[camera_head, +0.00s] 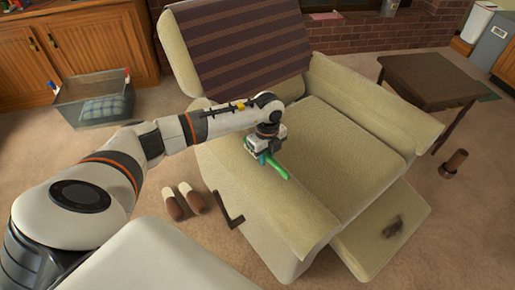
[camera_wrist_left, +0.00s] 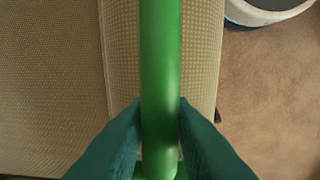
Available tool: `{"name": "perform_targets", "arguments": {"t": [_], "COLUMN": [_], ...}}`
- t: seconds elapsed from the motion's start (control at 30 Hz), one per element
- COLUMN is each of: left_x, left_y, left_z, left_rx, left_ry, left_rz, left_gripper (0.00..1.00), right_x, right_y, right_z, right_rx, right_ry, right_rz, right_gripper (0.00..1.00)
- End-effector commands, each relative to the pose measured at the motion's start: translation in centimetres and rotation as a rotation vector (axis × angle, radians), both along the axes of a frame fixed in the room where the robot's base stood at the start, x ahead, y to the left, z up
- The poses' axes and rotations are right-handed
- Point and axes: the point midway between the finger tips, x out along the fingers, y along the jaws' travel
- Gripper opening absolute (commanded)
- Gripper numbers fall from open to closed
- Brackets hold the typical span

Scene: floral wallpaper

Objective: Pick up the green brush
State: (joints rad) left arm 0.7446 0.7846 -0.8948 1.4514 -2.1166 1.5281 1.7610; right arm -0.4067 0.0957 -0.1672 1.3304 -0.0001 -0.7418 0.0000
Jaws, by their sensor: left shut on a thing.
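The green brush (camera_head: 277,168) shows in the head view as a thin green handle at the left armrest of the beige recliner (camera_head: 345,140). My left gripper (camera_head: 264,155) is over that armrest and shut on the brush. In the left wrist view the brush (camera_wrist_left: 160,70) runs upright through the middle of the picture, and the teal fingers of my left gripper (camera_wrist_left: 160,145) close on its lower part from both sides. The brush's far end is cut off by the picture's top edge. Whether it still touches the armrest I cannot tell. My right gripper is not in view.
A dark wooden side table (camera_head: 430,80) stands right of the recliner. A clear bin (camera_head: 95,98) is on the carpet at the left. Slippers (camera_head: 183,200) lie by the recliner's left side. The raised footrest (camera_head: 380,230) juts out at the front.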

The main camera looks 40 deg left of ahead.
Motion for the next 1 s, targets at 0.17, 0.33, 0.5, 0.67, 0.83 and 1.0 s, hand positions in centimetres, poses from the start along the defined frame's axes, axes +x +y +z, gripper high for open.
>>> {"name": "perform_targets", "arguments": {"t": [0.17,0.33,0.5,0.67,0.83,1.0], "left_x": [0.0,0.1,0.2,0.1,0.1,0.1], "left_y": [0.0,0.0,0.0,0.0,0.0,0.0], "left_z": [0.1,1.0,4.2,7.4,9.5,10.1], "left_rx": [0.001,0.0,-0.001,0.0,0.0,-0.001], "left_ry": [-0.001,-0.004,-0.006,-0.005,-0.004,-0.002], "left_rz": [0.0,0.001,-0.001,0.0,0.0,0.0], "left_gripper": [0.0,0.0,0.0,0.0,0.0,0.0], "right_x": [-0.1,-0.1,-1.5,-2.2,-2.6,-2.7], "right_y": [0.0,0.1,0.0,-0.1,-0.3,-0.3], "right_z": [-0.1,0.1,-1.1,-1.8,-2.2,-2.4], "right_rx": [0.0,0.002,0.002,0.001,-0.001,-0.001], "right_ry": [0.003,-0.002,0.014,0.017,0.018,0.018], "right_rz": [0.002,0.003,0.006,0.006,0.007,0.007], "right_gripper": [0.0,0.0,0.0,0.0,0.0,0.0]}}
